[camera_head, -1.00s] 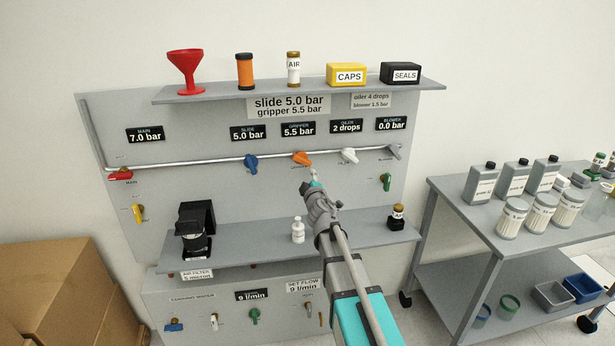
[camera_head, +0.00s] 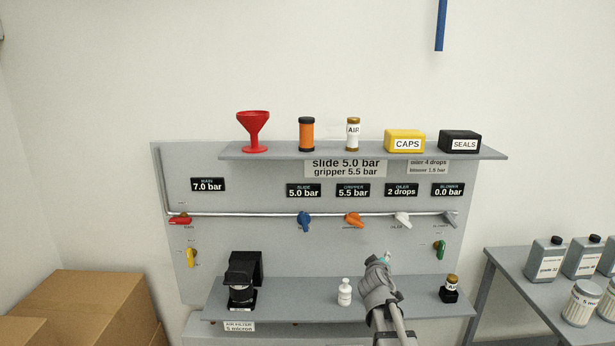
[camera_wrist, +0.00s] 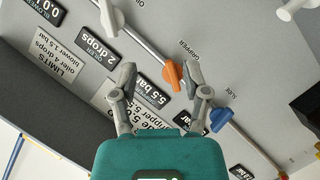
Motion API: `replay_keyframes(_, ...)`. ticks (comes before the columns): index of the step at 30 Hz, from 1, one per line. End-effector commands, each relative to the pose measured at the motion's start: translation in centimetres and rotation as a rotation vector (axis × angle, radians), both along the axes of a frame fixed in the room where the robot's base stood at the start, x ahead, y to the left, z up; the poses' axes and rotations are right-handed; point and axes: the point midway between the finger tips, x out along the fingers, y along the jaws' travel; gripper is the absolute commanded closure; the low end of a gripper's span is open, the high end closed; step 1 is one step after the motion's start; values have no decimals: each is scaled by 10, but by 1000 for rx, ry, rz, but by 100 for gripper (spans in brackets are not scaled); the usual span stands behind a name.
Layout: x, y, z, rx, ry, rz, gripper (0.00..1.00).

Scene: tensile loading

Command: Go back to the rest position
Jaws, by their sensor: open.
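My gripper (camera_head: 376,262) is in front of the grey pneumatic panel (camera_head: 280,250), just above the lower shelf, between the white bottle and the small brown-capped AIR bottle. In the wrist view my gripper (camera_wrist: 160,76) has its two fingers spread apart with nothing held between them. The orange GRIPPER knob (camera_wrist: 172,76) shows beyond the gap between the fingers, and it also shows in the head view (camera_head: 354,219). The blue SLIDE knob (camera_head: 304,220) is left of it. The displays read 5.0 bar for slide and 5.5 bar for gripper.
The lower shelf (camera_head: 300,300) holds a black filter unit (camera_head: 242,280), the white bottle (camera_head: 345,292) and the AIR bottle (camera_head: 451,288). The upper shelf (camera_head: 350,153) carries a red funnel (camera_head: 253,132) and boxes. Cardboard boxes (camera_head: 90,305) stand left; a bottle cart (camera_head: 505,265) stands right.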

Motion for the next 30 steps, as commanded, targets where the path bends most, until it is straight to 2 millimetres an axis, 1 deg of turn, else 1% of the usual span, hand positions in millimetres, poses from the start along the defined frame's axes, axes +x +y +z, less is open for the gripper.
replay_keyframes(1, -14, -5, -3, 43, 43, -44, 40)
replay_keyframes(5, -45, -13, -21, 155, 169, -150, 40)
replay_keyframes(8, -71, -14, -36, 241, 275, -221, 40)
replay_keyframes(11, -100, -11, -49, 324, 389, -282, 40)
replay_keyframes(14, -130, -3, -61, 405, 510, -333, 40)
replay_keyframes(18, -175, 12, -73, 512, 691, -388, 40)
replay_keyframes(21, -207, 26, -77, 581, 821, -412, 40)
replay_keyframes(24, -234, 40, -78, 636, 935, -424, 40)
replay_keyframes(27, -254, 50, -77, 675, 1023, -429, 40)
replay_keyframes(30, -266, 56, -77, 697, 1077, -429, 40)
